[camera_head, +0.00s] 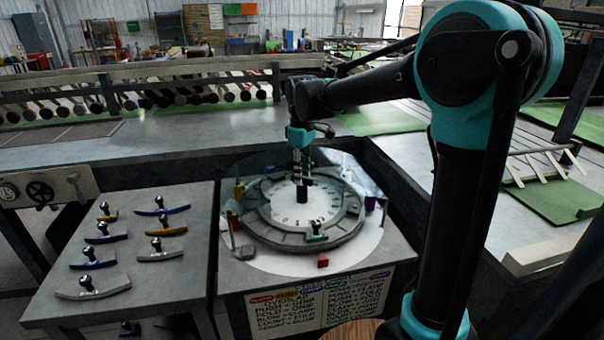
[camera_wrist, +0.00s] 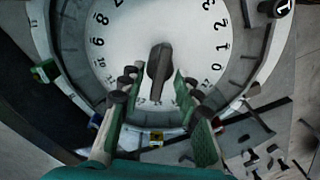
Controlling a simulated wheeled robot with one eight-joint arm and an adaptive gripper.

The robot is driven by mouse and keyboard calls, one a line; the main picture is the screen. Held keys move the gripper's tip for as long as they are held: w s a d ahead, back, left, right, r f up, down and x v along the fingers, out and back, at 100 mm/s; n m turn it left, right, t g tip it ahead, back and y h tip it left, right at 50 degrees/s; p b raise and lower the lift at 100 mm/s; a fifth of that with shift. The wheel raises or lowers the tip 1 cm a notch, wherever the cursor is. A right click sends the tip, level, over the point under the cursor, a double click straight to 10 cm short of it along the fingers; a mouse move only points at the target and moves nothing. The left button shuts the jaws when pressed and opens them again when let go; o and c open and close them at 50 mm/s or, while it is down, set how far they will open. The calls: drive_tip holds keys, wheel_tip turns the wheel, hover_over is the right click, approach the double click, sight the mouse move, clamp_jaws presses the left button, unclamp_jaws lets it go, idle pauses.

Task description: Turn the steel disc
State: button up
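The steel disc (camera_head: 272,210) is a round grey plate with a white numbered face, lying flat on the front stand. In the wrist view its face (camera_wrist: 120,50) fills the top middle, with black numbers around it. A dark upright knob (camera_wrist: 160,62) stands at its centre. My gripper (camera_head: 302,170) points down over the disc's centre. In the wrist view my gripper (camera_wrist: 156,84) is open, with a green-padded finger on either side of the knob. Gaps show between the fingers and the knob. Whether the fingertips reach down beside the knob is hard to tell.
Small coloured blocks, including a red one (camera_head: 323,260) and a yellow one (camera_head: 239,190), sit around the disc. A side table (camera_head: 190,283) at left holds several curved pieces with black knobs. A clear curved guard (camera_head: 355,175) stands behind the disc. A lettered sign (camera_head: 318,303) hangs below.

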drive_tip(key=shift+f, duration=0.1)
clamp_jaws()
drive_tip(key=shift+m, duration=0.5)
idle(0.4)
drive_tip(key=shift+m, duration=13.4)
